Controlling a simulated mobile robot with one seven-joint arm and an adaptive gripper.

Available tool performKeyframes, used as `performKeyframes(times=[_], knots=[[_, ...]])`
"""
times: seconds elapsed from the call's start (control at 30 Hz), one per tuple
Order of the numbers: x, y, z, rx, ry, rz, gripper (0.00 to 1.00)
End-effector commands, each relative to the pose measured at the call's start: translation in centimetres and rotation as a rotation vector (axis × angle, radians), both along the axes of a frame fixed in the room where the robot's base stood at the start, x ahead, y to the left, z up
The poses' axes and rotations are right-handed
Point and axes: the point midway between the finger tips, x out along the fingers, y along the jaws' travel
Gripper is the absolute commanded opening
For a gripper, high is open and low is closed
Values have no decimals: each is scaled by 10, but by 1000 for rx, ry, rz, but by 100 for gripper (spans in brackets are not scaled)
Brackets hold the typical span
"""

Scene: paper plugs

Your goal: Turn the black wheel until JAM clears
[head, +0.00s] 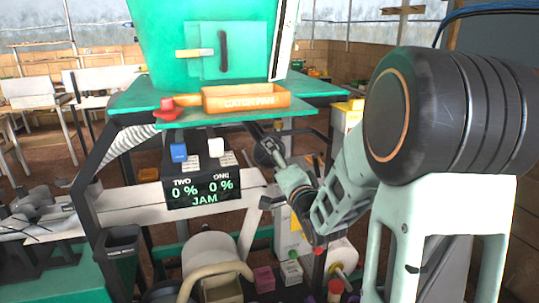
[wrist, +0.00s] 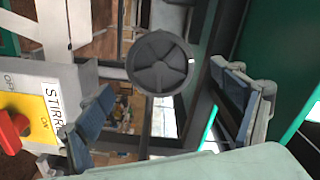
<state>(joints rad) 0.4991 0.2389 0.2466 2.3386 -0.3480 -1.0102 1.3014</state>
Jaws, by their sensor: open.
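The black wheel (wrist: 160,62) is a round spoked disc on a shaft in the wrist view, upper middle. In the head view the wheel (head: 267,150) is small and dark, below the green shelf and partly covered by my arm. My gripper (wrist: 172,108) is open, one finger on each side below the wheel, with nothing between them. In the head view my gripper (head: 288,175) is close to the wheel; whether it touches cannot be told. The black display (head: 203,188) reads TWO 0 %, ONE 0 % and JAM.
A STIRR-labelled box with a red knob (wrist: 12,130) stands close on the left in the wrist view. An orange catch pan (head: 245,99) and a red-handled part (head: 170,107) are on the green shelf (head: 135,98). Blue and white blocks sit above the display.

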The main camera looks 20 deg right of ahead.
Motion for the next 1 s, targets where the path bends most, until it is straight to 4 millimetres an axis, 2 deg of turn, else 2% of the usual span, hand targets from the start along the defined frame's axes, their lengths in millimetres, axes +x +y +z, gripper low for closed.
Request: performKeyframes(times=[0.47,1.0], knots=[[3,0,1,44,3,-1,87],[3,-1,3,752,29,-3,87]])
